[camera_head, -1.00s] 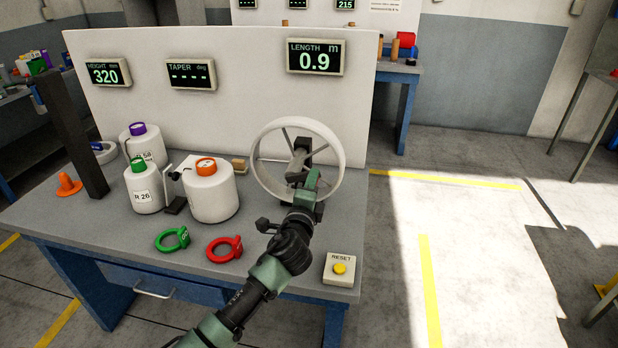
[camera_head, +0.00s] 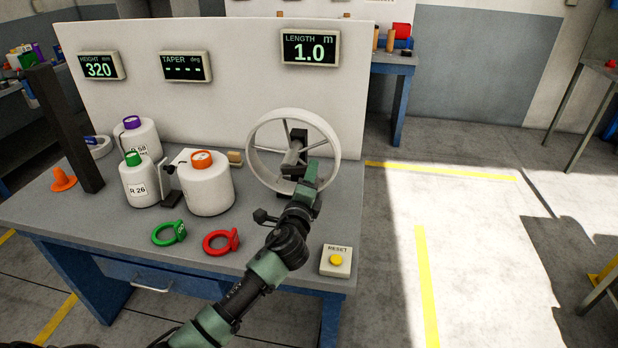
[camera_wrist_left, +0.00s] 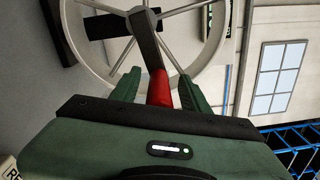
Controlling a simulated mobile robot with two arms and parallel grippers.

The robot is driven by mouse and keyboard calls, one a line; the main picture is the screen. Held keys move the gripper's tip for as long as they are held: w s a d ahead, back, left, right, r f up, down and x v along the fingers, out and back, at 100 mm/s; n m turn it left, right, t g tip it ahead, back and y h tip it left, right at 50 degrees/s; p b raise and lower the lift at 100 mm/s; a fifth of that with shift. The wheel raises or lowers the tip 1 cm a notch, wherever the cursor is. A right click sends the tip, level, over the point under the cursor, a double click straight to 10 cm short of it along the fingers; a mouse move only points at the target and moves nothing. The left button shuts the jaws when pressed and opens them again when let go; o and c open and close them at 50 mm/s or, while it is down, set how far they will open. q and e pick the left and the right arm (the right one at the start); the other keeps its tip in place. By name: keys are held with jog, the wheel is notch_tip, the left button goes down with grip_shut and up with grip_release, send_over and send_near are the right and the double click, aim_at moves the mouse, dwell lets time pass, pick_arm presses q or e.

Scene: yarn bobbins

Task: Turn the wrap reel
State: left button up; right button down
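The wrap reel (camera_head: 333,143) is a pale spoked wheel at the right of the bench, in front of the white panel. It also shows in the left wrist view (camera_wrist_left: 84,52), with a dark crank arm (camera_wrist_left: 146,38) and a red crank handle (camera_wrist_left: 160,88). My left gripper (camera_head: 308,172) reaches to the reel's near side. In the left wrist view its green fingers (camera_wrist_left: 158,84) stand either side of the red handle and look closed on it, though the contact is partly hidden. The LENGTH display (camera_head: 310,48) reads 1.0 m. My right gripper is not in view.
White bobbins with orange (camera_head: 208,185), green (camera_head: 139,182) and purple (camera_head: 140,138) tops stand left of the reel. Green (camera_head: 168,234) and red (camera_head: 221,242) rings lie at the front. A RESET box (camera_head: 336,261) sits at the front right corner.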

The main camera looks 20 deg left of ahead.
pick_arm(q)
jog(key=b+v, duration=0.1)
jog(key=v, duration=0.6)
jog(key=shift+s, duration=0.4)
jog(key=shift+d, duration=0.15)
dwell(1.3)
